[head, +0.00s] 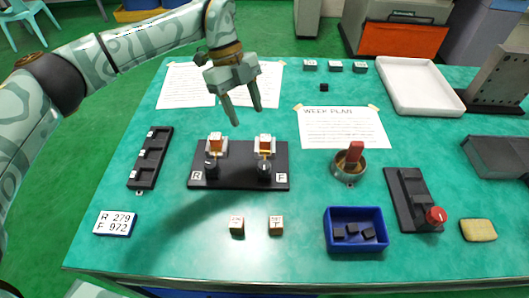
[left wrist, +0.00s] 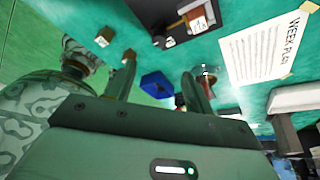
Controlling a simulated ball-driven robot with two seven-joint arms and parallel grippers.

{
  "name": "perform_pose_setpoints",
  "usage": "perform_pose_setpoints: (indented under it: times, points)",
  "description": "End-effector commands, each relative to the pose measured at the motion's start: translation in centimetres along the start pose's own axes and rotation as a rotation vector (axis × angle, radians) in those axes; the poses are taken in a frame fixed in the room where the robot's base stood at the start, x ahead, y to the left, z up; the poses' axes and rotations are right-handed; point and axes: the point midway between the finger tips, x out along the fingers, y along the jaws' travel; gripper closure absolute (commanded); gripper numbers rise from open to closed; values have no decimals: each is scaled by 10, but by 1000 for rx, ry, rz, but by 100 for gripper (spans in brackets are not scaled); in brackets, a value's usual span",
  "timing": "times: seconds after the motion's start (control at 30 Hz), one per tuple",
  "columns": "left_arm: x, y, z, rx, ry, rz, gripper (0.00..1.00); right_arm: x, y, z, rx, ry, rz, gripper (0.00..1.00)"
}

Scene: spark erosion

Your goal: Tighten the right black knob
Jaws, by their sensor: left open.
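The right black knob (head: 264,169) stands on a dark base plate (head: 237,181), beside the label F. The left black knob (head: 211,167) stands beside the label R. Behind each knob is an orange-red block in a pale holder; the right block (head: 265,142) is close behind the right knob. My left gripper (head: 246,117) is open and empty, above and behind the plate, its fingers pointing down and apart from both knobs. In the left wrist view the plate (left wrist: 150,10) is cut by the top edge, beyond the open fingers. My right gripper is not in view.
Two small tan cubes (head: 237,226) lie in front of the plate. Papers lie behind.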

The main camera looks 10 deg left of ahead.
Motion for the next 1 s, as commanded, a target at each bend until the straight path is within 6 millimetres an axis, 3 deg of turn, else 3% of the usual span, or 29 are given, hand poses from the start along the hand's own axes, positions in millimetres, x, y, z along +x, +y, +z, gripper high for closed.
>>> perform_pose_setpoints:
  times: [0.2, 0.5, 0.7, 1.0]
  points:
    - [56, 1, 1, 2, 5, 6, 48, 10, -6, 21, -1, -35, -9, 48]
    - [125, 1, 0, 2, 5, 4, 48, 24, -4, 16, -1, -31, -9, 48]
    - [146, 0, -1, 2, 3, 1, 48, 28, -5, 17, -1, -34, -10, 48]
    - [149, 0, -1, 3, 2, 0, 48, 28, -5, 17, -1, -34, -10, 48]
